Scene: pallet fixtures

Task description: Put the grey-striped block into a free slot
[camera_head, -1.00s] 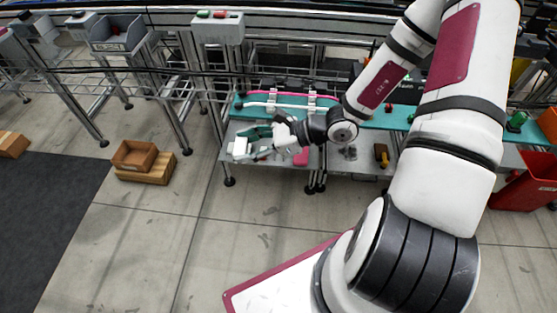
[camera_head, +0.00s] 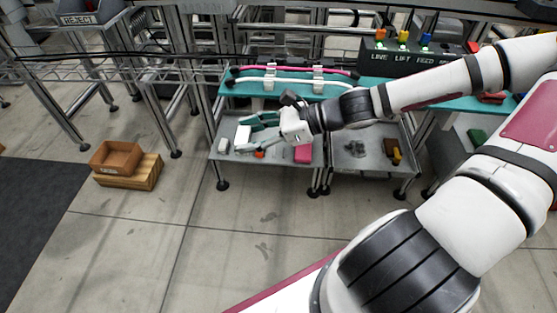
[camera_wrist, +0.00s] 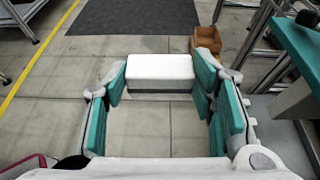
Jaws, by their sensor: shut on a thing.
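The block (camera_wrist: 160,68) in my gripper is white on top with a darker grey band along its lower side. In the wrist view my gripper (camera_wrist: 160,80) has one teal finger pad at each end of the block, shut on it. In the head view the block (camera_head: 242,134) shows small and pale at the fingertips of my gripper (camera_head: 252,134), over the left part of the left metal tray (camera_head: 280,158). Its height above the tray is hard to tell. I cannot make out any slot clearly in either view.
The left tray also holds a pink block (camera_head: 303,154), an orange-red piece (camera_head: 260,155) and a small pale block (camera_head: 223,145). A teal shelf (camera_head: 290,91) with pink and white bars stands behind.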

